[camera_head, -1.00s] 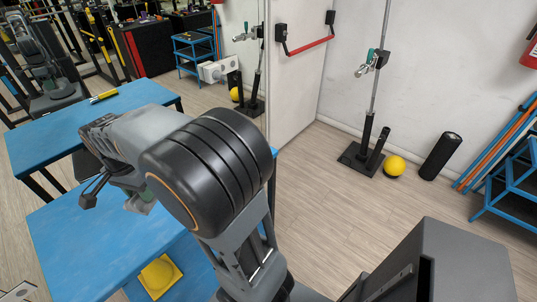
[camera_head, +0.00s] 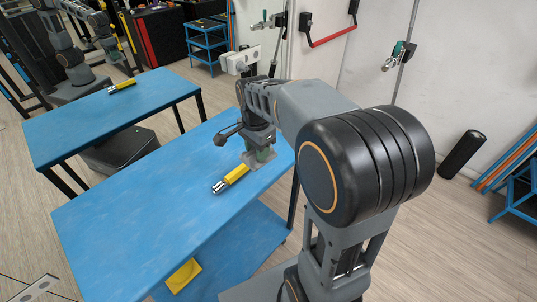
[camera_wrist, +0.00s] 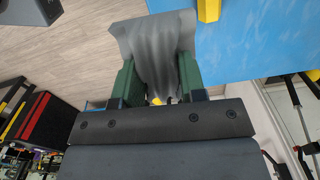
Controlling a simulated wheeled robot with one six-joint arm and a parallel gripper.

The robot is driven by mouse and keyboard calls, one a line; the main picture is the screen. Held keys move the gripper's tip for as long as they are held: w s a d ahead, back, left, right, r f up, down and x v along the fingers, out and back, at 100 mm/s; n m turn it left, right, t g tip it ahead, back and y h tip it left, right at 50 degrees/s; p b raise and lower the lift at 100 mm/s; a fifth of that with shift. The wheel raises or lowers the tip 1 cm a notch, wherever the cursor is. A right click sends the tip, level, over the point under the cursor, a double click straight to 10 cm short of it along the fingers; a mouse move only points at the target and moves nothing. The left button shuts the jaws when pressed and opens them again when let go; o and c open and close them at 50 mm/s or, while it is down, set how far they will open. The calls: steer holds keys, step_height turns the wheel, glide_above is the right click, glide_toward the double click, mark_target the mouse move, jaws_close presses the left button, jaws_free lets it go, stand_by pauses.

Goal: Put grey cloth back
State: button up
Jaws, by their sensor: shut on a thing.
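The grey cloth (camera_wrist: 152,40) hangs between the two green fingers of my gripper (camera_wrist: 157,78) in the wrist view. The fingers are shut on it, and its loose part spreads out beyond the fingertips. In the head view my gripper (camera_head: 260,153) is over the far right part of the blue table (camera_head: 140,225), beside a yellow-handled tool. A small bit of the cloth (camera_head: 250,164) shows below the fingers there. I cannot tell whether it touches the tabletop.
The yellow-handled tool (camera_head: 231,179) lies on the table close to my gripper. A yellow item (camera_head: 184,274) is on the lower shelf. The table's left part is clear.

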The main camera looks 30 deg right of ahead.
steer(key=shift+d, duration=0.1)
steer(key=w+d+f, duration=0.2)
steer(key=w, duration=0.1)
steer(key=w+d+f+p, duration=0.1)
steer(key=w+d+f, duration=0.1)
steer(key=w+f, duration=0.1)
steer(key=w+d+f, duration=0.3)
steer(key=w, duration=0.1)
steer(key=shift+w+p, duration=0.2)
steer(key=shift+p, duration=0.15)
steer(key=shift+w+d+f, duration=0.25)
steer(key=shift+w+f, duration=0.2)
steer(key=shift+f, duration=0.3)
steer(key=shift+w+d+f, duration=0.1)
steer(key=shift+w+f, duration=0.1)
steer(key=shift+f, duration=1.35)
steer(key=shift+f, duration=0.1)
steer(key=o, duration=0.8)
